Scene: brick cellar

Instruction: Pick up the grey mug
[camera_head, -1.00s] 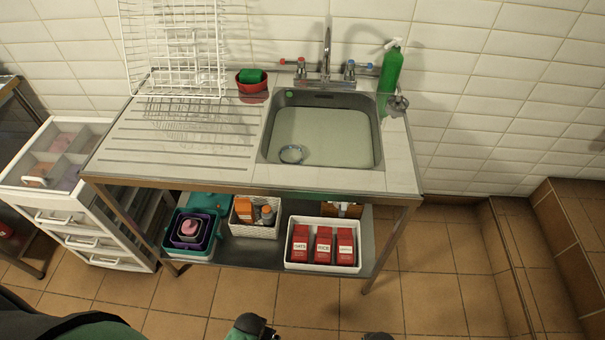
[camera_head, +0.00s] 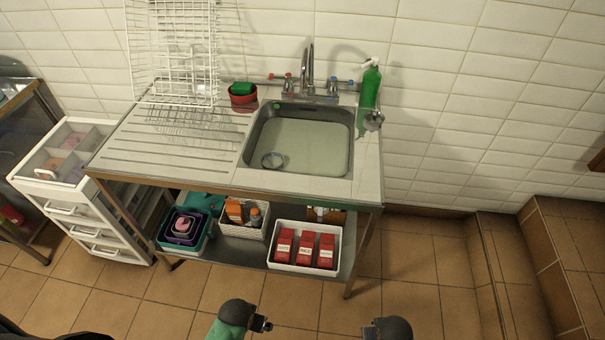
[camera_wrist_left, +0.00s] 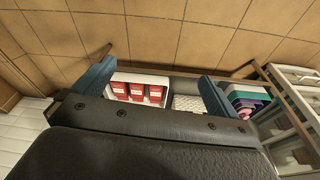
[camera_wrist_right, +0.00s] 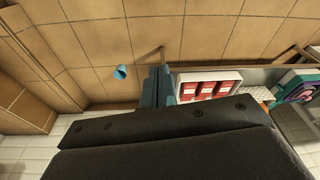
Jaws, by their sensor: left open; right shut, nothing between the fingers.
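A small grey object (camera_head: 374,120), possibly the grey mug, sits at the right rim of the sink beside a green spray bottle (camera_head: 369,85); it is too small to be sure.
A white wire rack (camera_head: 172,55) and a red bowl (camera_head: 243,103) stand at the back of the drainboard (camera_head: 165,138). The lower shelf holds a white bin with red boxes (camera_head: 305,249), a basket and tubs. A drawer cart (camera_head: 85,200) stands left. Tiled floor (camera_head: 410,265) right of the unit is clear.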

